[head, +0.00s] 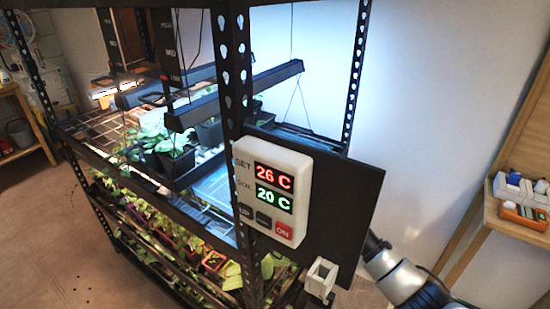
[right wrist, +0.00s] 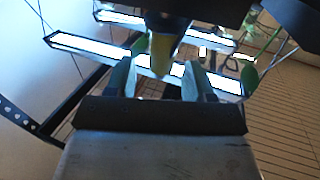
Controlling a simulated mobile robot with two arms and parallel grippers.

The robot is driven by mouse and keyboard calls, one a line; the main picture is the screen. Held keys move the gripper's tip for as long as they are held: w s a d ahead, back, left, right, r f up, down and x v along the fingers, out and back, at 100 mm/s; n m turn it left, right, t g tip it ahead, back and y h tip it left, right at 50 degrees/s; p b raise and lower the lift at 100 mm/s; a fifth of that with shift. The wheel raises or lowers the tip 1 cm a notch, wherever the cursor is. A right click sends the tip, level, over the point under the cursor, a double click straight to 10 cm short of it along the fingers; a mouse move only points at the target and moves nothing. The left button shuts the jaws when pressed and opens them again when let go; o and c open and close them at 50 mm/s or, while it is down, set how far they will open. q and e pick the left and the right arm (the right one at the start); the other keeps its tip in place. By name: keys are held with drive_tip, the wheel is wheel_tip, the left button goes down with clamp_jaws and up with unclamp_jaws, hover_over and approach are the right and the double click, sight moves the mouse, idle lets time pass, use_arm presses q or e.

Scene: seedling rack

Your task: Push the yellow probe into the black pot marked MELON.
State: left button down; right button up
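A yellow, probe-like piece (right wrist: 161,55) hangs below a dark body in the right wrist view. My right gripper (right wrist: 158,66) has its two fingers apart, one on each side of the yellow piece, with a visible gap on both sides. In the head view my right arm comes in at the lower right and its gripper is hidden behind a black panel. Black pots with green seedlings (head: 176,162) stand on the lit upper shelf. I cannot read a MELON mark on any pot. My left gripper is not in view.
A white controller (head: 272,188) reading 26 C and 20 C is on the rack's front post (head: 234,70). The black panel (head: 352,195) stands beside it. A lamp bar (head: 235,97) hangs above the shelf. A small white holder (head: 321,277) is low down.

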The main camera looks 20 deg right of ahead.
drive_tip(key=shift+s, duration=0.1)
drive_tip(key=b+v, duration=0.2)
drive_tip(key=v, duration=0.8)
drive_tip(key=shift+s, duration=0.3)
drive_tip(key=shift+d, duration=0.15)
